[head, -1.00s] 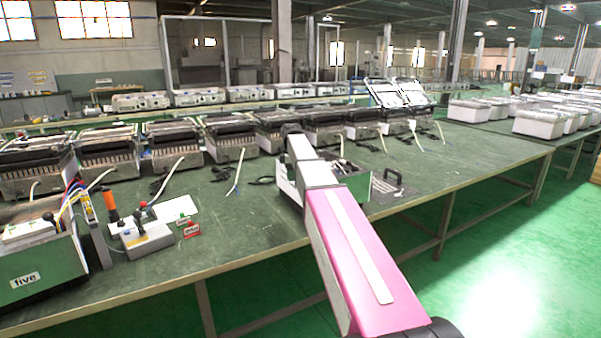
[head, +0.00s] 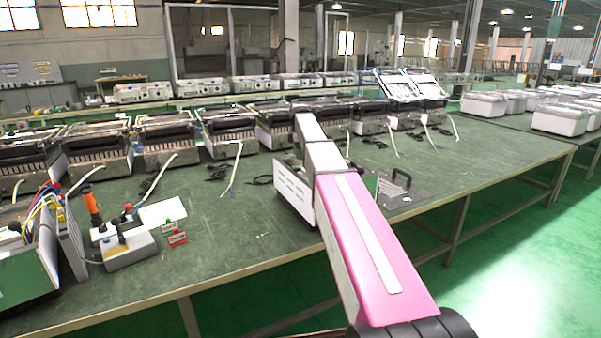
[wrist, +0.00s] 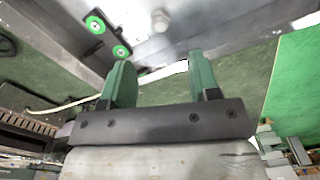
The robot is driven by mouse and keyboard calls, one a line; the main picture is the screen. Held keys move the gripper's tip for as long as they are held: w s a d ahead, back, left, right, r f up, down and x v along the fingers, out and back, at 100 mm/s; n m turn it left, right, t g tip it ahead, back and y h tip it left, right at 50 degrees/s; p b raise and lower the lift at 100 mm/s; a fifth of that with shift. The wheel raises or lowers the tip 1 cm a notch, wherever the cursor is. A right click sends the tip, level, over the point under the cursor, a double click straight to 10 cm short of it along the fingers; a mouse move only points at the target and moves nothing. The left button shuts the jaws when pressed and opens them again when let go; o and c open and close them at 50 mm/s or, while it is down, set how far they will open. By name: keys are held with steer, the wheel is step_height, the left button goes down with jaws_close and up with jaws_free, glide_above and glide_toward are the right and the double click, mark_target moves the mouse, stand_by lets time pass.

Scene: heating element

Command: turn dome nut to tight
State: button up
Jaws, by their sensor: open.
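A small rounded pale metal piece (wrist: 160,20), which looks like the dome nut, sits on a grey metal surface (wrist: 215,22) at the top of the wrist view. My gripper (wrist: 160,62) has two green fingers spread wide apart with nothing between them. The dome nut is beyond the fingertips, roughly midway between them, and apart from them. I cannot tell how tight it is. In the head view my arm hides my gripper and the nut. A pale slotted casing (head: 293,190) stands beside my arm on the green table (head: 235,235).
Two green-ringed fittings (wrist: 108,38) on a dark bar lie left of the nut. A dark plate with a handle (head: 402,186) lies right of the casing. An orange-handled tool (head: 92,203) and a grey control box (head: 128,248) stand left. Heater units line the back.

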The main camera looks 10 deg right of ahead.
mark_target(299, 176)
step_height(299, 176, down, 10)
steer(key=shift+r, duration=0.25)
steer(key=c, duration=0.9)
